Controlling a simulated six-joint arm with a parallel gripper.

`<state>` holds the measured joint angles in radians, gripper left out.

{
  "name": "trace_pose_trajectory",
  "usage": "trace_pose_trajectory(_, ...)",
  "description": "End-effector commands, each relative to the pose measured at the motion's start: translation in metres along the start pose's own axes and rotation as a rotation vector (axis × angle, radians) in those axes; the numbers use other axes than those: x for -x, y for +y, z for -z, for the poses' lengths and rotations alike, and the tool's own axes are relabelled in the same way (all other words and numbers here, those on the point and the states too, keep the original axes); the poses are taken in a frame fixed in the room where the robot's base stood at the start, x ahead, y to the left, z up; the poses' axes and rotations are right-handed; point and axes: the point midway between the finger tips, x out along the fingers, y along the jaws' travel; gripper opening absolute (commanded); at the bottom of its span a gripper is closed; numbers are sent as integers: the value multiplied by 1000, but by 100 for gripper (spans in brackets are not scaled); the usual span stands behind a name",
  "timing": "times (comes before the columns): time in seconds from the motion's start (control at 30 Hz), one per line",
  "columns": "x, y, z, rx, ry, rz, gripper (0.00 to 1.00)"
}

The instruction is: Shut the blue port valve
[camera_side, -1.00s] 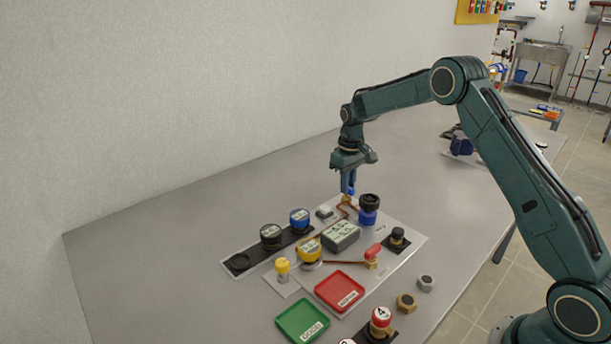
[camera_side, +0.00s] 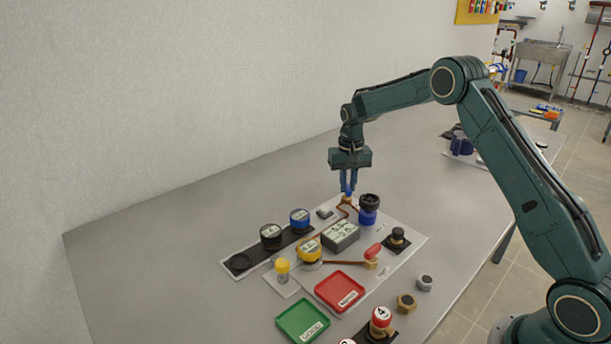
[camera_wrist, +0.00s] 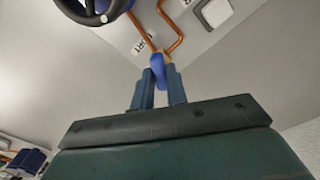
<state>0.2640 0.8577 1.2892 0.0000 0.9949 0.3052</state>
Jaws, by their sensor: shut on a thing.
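The blue port valve has a blue handle (camera_wrist: 158,70) on a brass body, with copper pipe (camera_wrist: 172,18) running from it, in the wrist view. My gripper (camera_side: 348,190) points down at the valve at the back of the plate in the side view. In the wrist view its two blue fingers (camera_wrist: 160,82) are closed on the blue handle. In the side view the fingers largely hide the handle, and the brass body (camera_side: 347,198) shows just below the fingertips.
A black-topped blue cylinder (camera_side: 368,210) stands just right of the valve. A grey labelled box (camera_side: 341,236) is in front. A red-handled valve (camera_side: 373,251), a red tray (camera_side: 340,291) and a green tray (camera_side: 303,321) are nearer. The table behind the plate is clear.

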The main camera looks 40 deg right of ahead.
Motion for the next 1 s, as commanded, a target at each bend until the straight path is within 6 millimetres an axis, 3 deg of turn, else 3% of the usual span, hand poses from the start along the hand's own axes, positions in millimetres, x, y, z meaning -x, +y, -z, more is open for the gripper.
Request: trace_pose_trajectory(1.0, 1, 0, 0, -905, 1, 1, 0)
